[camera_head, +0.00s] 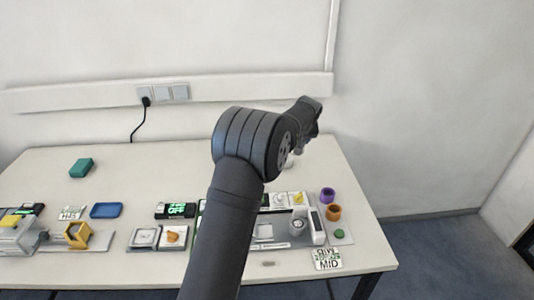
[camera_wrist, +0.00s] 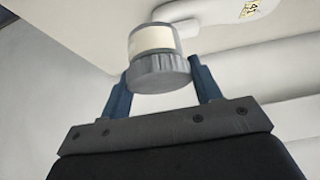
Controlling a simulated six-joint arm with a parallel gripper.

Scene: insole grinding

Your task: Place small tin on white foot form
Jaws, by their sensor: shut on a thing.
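My gripper (camera_wrist: 161,78) is shut on the small tin (camera_wrist: 155,42), with one blue finger on each side of its ribbed grey lid. The tin has a cream band and a clear or grey end pointing away from the gripper. A white foot form (camera_wrist: 225,12) with a label reading 41 shows beyond the tin, at the top right of the wrist view. The tin overlaps its near end in the picture; I cannot tell whether they touch. In the head view my arm hides most of this area, and only a small pale piece (camera_head: 290,160) shows below my wrist.
The table (camera_head: 130,172) holds a teal block (camera_head: 81,168), a blue tray (camera_head: 106,211), a purple cup (camera_head: 327,195), an orange cup (camera_head: 333,212) and a machine with a white side (camera_head: 316,226). The back left of the table is mostly clear. A wall stands behind.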

